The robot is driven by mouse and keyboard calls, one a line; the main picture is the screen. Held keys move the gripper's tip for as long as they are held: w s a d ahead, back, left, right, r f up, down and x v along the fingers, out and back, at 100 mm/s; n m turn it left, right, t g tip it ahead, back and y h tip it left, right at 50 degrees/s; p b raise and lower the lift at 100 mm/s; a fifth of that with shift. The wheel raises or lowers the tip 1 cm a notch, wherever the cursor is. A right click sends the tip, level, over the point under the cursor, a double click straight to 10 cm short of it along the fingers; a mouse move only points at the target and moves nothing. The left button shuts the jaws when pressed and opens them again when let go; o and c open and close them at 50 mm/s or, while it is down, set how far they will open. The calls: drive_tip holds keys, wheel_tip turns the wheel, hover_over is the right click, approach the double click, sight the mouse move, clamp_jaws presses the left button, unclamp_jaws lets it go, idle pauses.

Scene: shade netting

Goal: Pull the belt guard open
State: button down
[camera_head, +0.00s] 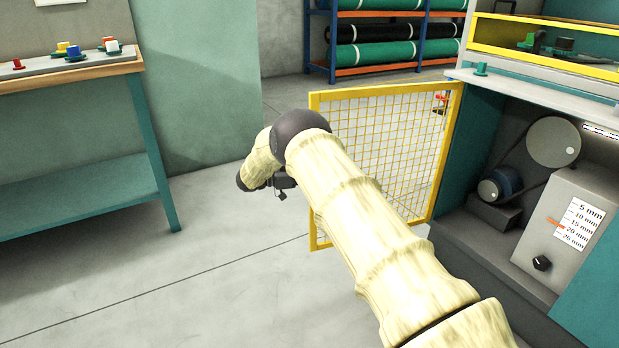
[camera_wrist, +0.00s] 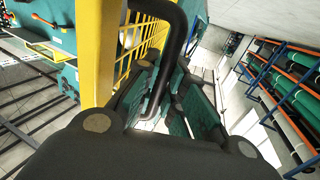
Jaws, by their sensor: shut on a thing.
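The belt guard (camera_head: 385,91) is a yellow-framed mesh door, standing swung out from the machine's opening in the head view. Its yellow frame (camera_wrist: 97,50) also shows in the wrist view at the left. A black bar handle (camera_wrist: 181,40) curves out from that frame. My gripper (camera_wrist: 165,85) is shut on the handle. In the head view, my gripper (camera_head: 282,184) is small and dark at the guard's outer edge, and my arm hides part of the mesh.
Behind the guard, the machine bay shows a grey pulley (camera_head: 553,142), a motor (camera_head: 500,185) and a thickness scale (camera_head: 578,224). A teal workbench (camera_head: 70,81) stands at the left. A rack (camera_head: 380,69) of rolls stands at the back. The floor between bench and guard is clear.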

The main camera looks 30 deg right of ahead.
drive_tip(key=shift+w+d, duration=0.1)
drive_tip(key=shift+d, duration=0.3)
drive_tip(key=c, duration=1.5)
unclamp_jaws()
drive_tip(key=shift+v, duration=6.35)
